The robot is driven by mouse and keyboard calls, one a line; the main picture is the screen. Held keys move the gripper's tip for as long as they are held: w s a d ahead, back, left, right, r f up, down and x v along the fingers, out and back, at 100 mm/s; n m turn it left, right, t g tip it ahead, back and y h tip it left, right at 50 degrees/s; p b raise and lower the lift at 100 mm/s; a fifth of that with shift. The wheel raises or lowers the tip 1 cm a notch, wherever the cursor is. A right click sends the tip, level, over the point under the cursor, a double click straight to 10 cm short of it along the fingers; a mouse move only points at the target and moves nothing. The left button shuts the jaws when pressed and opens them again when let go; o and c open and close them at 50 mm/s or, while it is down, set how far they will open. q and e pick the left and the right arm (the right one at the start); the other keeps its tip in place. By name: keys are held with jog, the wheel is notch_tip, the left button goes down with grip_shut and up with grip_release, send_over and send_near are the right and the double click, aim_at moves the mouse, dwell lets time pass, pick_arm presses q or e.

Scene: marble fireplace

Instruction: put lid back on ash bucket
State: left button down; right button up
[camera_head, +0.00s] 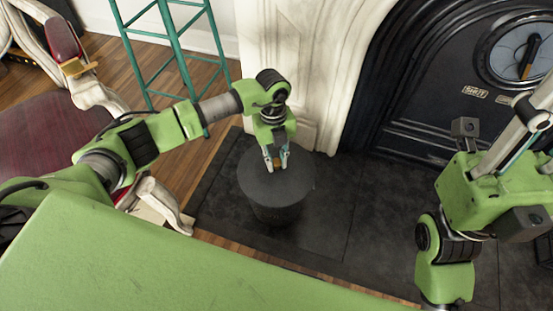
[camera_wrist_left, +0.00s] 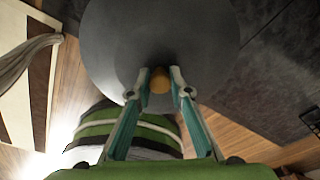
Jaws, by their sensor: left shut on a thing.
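The ash bucket (camera_head: 277,213) is a dark grey round bucket standing upright on the dark hearth in the head view. Its dark round lid (camera_head: 258,182) is over the bucket's top and hides its opening. I cannot tell whether the lid rests on the rim or hangs just above it. My left gripper (camera_head: 277,164) points down at the lid's middle and is shut on its small wooden knob. The left wrist view shows the lid (camera_wrist_left: 160,30) as a wide grey disc, with the knob (camera_wrist_left: 159,80) between the two fingertips (camera_wrist_left: 160,88). My right gripper is outside the frames.
The black fireplace front (camera_head: 425,125) and its pale marble surround (camera_head: 290,60) stand behind the bucket. A green metal stool (camera_head: 170,60) and a cushioned chair (camera_head: 60,130) are at the left. Dark hearth tiles (camera_head: 370,220) right of the bucket are bare.

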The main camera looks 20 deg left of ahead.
pick_arm(q)
jog(key=c, duration=1.3)
grip_release()
